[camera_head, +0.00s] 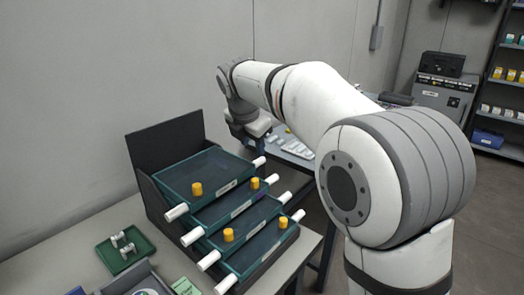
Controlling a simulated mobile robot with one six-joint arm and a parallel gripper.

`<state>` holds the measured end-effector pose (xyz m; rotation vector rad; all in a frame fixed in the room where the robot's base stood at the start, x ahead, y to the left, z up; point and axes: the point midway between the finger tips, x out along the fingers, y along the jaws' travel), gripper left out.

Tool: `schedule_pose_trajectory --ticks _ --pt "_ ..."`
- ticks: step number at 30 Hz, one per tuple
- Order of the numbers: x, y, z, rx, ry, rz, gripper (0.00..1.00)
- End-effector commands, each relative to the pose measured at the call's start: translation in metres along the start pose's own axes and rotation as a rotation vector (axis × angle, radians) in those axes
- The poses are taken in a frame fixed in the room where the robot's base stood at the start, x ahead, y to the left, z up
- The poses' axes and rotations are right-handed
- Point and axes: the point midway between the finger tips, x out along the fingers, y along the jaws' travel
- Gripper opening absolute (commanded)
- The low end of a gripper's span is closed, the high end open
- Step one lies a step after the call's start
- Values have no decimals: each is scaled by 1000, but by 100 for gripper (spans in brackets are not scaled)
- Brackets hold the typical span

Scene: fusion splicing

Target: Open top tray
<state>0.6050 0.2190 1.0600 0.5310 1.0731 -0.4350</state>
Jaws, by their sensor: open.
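A rack of stacked teal trays with dark insides stands on the table at centre left. The top tray (170,187) lies uppermost, with a white label on its front edge, a yellow knob (196,189) and white rods sticking out at its sides. More trays (222,205) step down below it towards me, also with yellow knobs and white rods. My gripper (252,128) hangs at the end of the white arm, beyond the top tray's far right corner. It looks apart from the tray and holds nothing visible. Its fingertips are small and hard to make out.
A dark upright panel (166,143) stands behind the trays. A small green tray (125,249) with white pieces lies at front left. A blue-topped table (290,147) with pale items is behind my arm. A shelf (508,75) and a grey cabinet (441,92) stand at right.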

Motion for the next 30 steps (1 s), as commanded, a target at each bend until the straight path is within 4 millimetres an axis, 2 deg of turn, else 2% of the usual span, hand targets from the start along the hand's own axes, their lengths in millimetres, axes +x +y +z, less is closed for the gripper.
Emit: schedule_pose_trajectory --ticks 6,12,23,30 --pt "41 -6 7 16 -2 -10 41" --pt "66 -9 11 23 -4 -11 41" --pt "73 -10 14 28 -5 -12 41" --pt "73 -11 14 28 -5 -12 23"
